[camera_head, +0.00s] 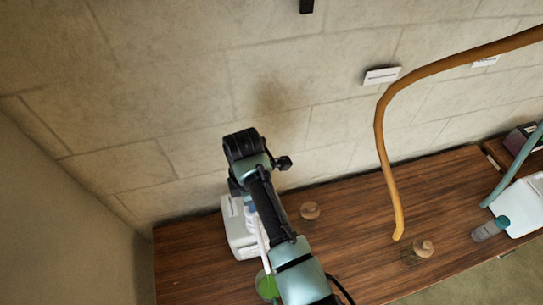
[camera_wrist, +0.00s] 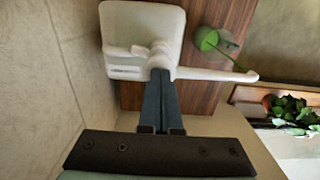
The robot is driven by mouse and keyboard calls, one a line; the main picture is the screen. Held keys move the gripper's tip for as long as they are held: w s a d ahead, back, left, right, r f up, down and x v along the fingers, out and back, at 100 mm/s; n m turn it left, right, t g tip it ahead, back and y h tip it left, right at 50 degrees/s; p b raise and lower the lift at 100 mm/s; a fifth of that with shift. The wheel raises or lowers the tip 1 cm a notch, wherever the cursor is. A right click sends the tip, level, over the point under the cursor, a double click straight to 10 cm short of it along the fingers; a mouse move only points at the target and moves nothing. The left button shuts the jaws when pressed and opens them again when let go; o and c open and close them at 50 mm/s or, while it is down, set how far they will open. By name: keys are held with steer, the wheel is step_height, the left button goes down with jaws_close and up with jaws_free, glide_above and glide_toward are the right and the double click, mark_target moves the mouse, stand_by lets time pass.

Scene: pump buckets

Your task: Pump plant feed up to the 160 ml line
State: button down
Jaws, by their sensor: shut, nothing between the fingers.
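A white jug (camera_head: 234,231) with a pump on top stands on the wooden bench, partly hidden by my arm. In the wrist view the jug (camera_wrist: 143,20) has a white pump head with a long spout (camera_wrist: 215,74) pointing right. A clear container with green liquid (camera_wrist: 207,39) stands beside the jug near the spout; its green also shows in the head view (camera_head: 267,287). Its lines cannot be read. My gripper (camera_wrist: 160,73) is shut and empty, its fingertips over the pump head; whether they touch it I cannot tell. In the head view my arm hides the fingertips.
The wooden bench (camera_head: 350,208) runs along a stone wall. A grey-teal bottle (camera_head: 490,229) and a white container (camera_head: 522,207) are at the right.

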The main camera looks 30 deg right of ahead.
steer(key=shift+s+f+b, duration=0.15)
steer(key=shift+f+b, duration=0.2)
steer(key=shift+f, duration=0.35)
step_height(320, 180, up, 5)
steer(key=p, duration=0.4)
steer(key=shift+f, duration=0.2)
step_height(320, 180, up, 5)
steer(key=shift+r+p, duration=0.1)
steer(key=shift+p, duration=0.2)
stand_by(0.3)
stand_by(0.4)
